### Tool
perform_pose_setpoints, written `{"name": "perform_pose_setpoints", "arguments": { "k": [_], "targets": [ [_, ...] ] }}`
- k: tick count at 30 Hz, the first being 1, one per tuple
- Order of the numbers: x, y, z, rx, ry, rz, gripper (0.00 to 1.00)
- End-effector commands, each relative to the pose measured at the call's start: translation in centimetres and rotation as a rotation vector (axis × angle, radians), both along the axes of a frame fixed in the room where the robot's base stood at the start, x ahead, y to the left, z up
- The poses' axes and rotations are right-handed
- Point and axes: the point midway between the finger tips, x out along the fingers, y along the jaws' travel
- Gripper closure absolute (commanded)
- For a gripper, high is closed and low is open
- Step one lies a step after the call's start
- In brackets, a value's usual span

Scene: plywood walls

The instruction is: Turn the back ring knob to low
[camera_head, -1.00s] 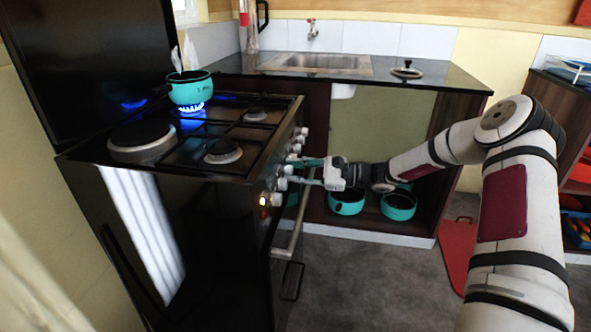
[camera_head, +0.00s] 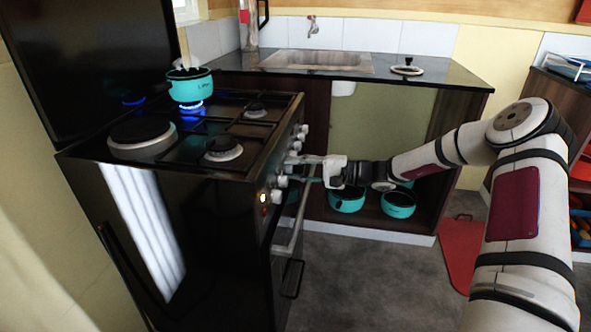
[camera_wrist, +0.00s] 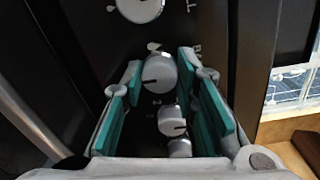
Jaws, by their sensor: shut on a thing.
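The black stove (camera_head: 205,225) stands at the left in the head view, with a column of white knobs (camera_head: 303,130) on its front panel. A teal pot (camera_head: 190,86) sits on a back burner over a blue flame (camera_head: 191,106). My gripper (camera_head: 290,169) is at the knobs, reaching in from the right. In the wrist view, its teal-padded fingers (camera_wrist: 160,70) are shut on one white knob (camera_wrist: 159,73), whose dark pointer line shows. Another knob (camera_wrist: 140,8) is above it; two more (camera_wrist: 172,120) show below, between the fingers. I cannot tell which burner the held knob serves.
An orange light (camera_head: 264,197) glows on the panel. The oven handle (camera_head: 291,235) juts out below my gripper. A counter with a sink (camera_head: 316,62) is behind; teal pots (camera_head: 346,200) sit under it. The floor (camera_head: 370,275) in front is clear.

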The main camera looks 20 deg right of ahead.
Motion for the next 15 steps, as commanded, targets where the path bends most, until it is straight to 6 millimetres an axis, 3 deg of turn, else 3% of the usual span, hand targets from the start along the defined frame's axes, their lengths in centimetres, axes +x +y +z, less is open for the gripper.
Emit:
{"name": "perform_pose_setpoints", "arguments": {
  "k": [15],
  "targets": [
    [-0.03,-0.03,-0.13,-0.029,-0.045,0.0,1.0]
  ]
}}
